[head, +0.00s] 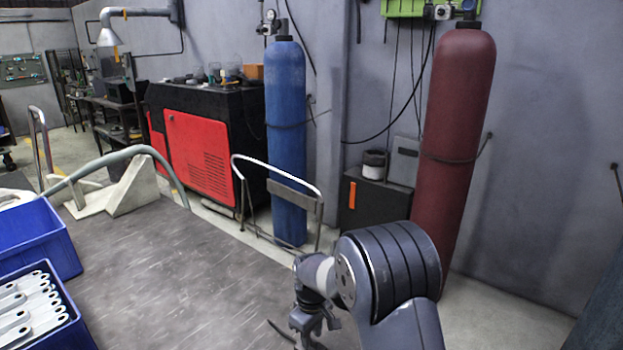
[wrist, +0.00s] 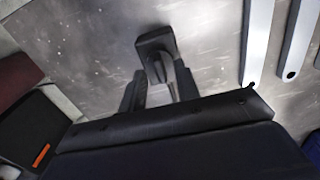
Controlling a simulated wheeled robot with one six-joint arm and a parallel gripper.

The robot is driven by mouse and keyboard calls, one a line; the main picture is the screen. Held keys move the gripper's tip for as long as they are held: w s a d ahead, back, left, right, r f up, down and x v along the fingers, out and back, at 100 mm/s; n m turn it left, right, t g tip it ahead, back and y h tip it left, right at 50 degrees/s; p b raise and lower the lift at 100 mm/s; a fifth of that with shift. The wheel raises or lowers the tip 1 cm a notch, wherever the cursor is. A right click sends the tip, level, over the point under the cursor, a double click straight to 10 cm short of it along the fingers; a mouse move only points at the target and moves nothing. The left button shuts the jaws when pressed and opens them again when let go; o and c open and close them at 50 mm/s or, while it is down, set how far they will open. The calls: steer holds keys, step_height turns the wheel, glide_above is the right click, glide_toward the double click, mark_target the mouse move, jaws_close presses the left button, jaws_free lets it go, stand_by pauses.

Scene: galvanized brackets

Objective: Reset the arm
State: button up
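My gripper (head: 312,322) hangs low over the near right part of the grey table (head: 190,265) in the head view, partly hidden by my arm. In the wrist view my gripper (wrist: 157,58) shows as dark parts over the scuffed metal tabletop. I see nothing clearly held, and the gap between its fingertips cannot be made out. Two galvanized brackets (wrist: 257,40) (wrist: 297,42) lie side by side to the right of it in the wrist view, apart from it.
A blue bin of several brackets (head: 32,312) stands at the lower left, with another blue bin (head: 45,240) behind it. A pale fixture (head: 135,188) with a hose is at the table's far left. Blue (head: 287,140) and dark red (head: 458,120) cylinders stand beyond the table. The table's middle is clear.

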steer(key=shift+f, duration=0.6)
steer(key=shift+n, duration=0.3)
steer(key=shift+r, duration=0.1)
